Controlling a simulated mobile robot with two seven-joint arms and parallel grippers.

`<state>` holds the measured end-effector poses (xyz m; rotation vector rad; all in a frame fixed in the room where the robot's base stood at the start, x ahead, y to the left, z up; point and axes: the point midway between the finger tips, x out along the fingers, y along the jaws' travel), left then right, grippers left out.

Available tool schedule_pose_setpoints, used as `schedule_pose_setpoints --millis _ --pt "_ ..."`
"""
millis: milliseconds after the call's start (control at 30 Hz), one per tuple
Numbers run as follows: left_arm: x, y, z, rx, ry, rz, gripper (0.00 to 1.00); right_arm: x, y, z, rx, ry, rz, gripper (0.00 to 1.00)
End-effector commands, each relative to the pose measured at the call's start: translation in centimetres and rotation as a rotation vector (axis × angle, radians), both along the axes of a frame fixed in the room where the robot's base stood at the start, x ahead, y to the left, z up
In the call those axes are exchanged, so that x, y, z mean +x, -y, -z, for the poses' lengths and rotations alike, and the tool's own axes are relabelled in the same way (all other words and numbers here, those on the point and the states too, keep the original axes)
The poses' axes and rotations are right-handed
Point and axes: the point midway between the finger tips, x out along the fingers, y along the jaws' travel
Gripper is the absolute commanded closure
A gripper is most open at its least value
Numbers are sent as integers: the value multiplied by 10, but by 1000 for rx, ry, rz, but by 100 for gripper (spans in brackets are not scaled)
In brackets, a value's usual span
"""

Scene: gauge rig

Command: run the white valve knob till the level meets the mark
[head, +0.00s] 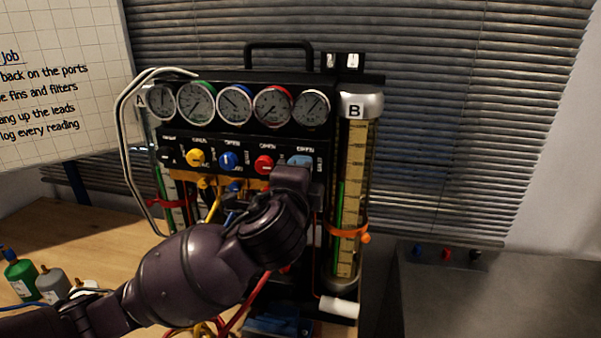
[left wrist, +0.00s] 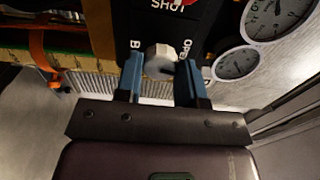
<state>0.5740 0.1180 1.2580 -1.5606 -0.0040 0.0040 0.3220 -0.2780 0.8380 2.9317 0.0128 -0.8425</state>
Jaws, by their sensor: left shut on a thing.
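The white valve knob (left wrist: 159,56) shows in the left wrist view on the black panel, between lettering reading "B" and "OPEN". My left gripper (left wrist: 160,68) is shut on it, one blue finger on each side. In the head view my left gripper (head: 299,161) is at the right end of the knob row and hides the white knob. Tube B (head: 356,155) has a yellow scale and a green column (head: 339,200) along its left side. An orange ring (head: 347,230) clasps the tube. The green top appears above this ring. My right gripper is not in view.
Yellow (head: 196,157), blue (head: 228,160) and red (head: 264,165) knobs sit left of my gripper, under a row of gauges (head: 234,104). Tube A (head: 172,185) is partly behind hoses. Bottles (head: 22,279) stand at lower left. A grey surface (head: 500,290) lies right, mostly clear.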

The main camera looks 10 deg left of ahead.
Motion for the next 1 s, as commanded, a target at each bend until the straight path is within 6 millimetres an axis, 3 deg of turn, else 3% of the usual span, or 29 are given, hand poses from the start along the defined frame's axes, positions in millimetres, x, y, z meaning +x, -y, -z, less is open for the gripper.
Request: schedule_pose_setpoints --millis 400,900,933,1000 --pt "0 1 1 -167 -3 1 88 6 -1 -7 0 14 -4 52" --pt "0 1 1 -183 -3 2 88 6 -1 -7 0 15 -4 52" --pt "0 1 1 -183 -3 2 63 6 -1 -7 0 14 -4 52" --pt "0 1 1 -183 -2 2 52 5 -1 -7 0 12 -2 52"
